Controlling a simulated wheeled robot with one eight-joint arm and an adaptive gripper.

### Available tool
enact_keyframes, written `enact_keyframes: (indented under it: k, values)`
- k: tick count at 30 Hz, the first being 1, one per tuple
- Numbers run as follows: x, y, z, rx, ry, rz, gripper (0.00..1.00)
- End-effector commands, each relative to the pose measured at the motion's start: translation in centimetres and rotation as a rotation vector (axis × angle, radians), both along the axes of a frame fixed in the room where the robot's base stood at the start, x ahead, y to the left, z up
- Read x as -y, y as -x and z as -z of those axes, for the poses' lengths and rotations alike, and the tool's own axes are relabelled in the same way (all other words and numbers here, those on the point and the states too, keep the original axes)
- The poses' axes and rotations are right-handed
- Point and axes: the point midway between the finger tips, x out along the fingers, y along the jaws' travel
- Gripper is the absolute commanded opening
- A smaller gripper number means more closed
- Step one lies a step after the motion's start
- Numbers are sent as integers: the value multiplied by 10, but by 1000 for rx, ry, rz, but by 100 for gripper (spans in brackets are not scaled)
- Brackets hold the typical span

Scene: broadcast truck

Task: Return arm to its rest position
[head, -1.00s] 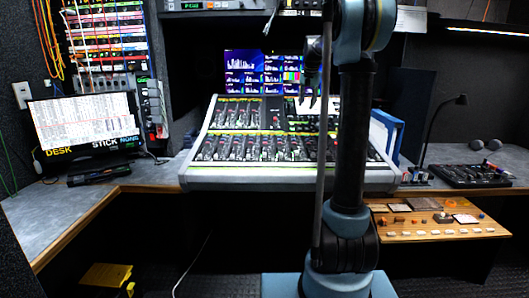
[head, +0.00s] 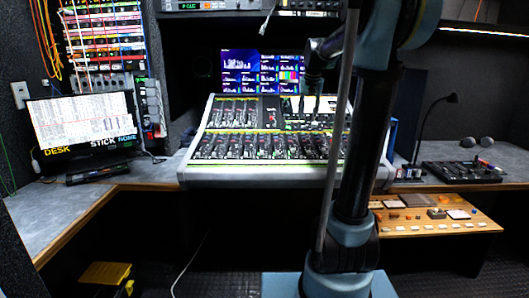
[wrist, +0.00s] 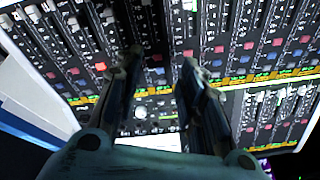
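My gripper (wrist: 160,60) shows in the wrist view with its two dark fingers apart and nothing between them. Beyond the fingers is the mixing console (wrist: 225,65), with its faders and red, blue and white buttons. I cannot tell the exact gap to it. In the head view my arm stands tall right of centre, leaning slightly right. Its dark far section reaches in front of the monitor and above the console (head: 240,175). The fingertips are hard to make out there.
A screen (head: 262,72) stands behind the console. A laptop-like monitor (head: 83,118) is on the left desk (head: 70,200). On the right are a wooden button panel (head: 430,220), a small black mixer (head: 458,172) and a gooseneck lamp (head: 430,115). A yellow box (head: 105,273) is on the floor.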

Motion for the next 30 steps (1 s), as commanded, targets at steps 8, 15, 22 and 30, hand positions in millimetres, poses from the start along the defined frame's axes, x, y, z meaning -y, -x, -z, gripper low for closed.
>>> enact_keyframes:
  k: [8,15,22,30]
  values:
    - [2,99,37,-33,31,-85,36]
    - [3,179,79,-62,55,-158,36]
    - [4,251,129,-89,76,-232,36]
    - [4,329,198,-121,98,-318,36]
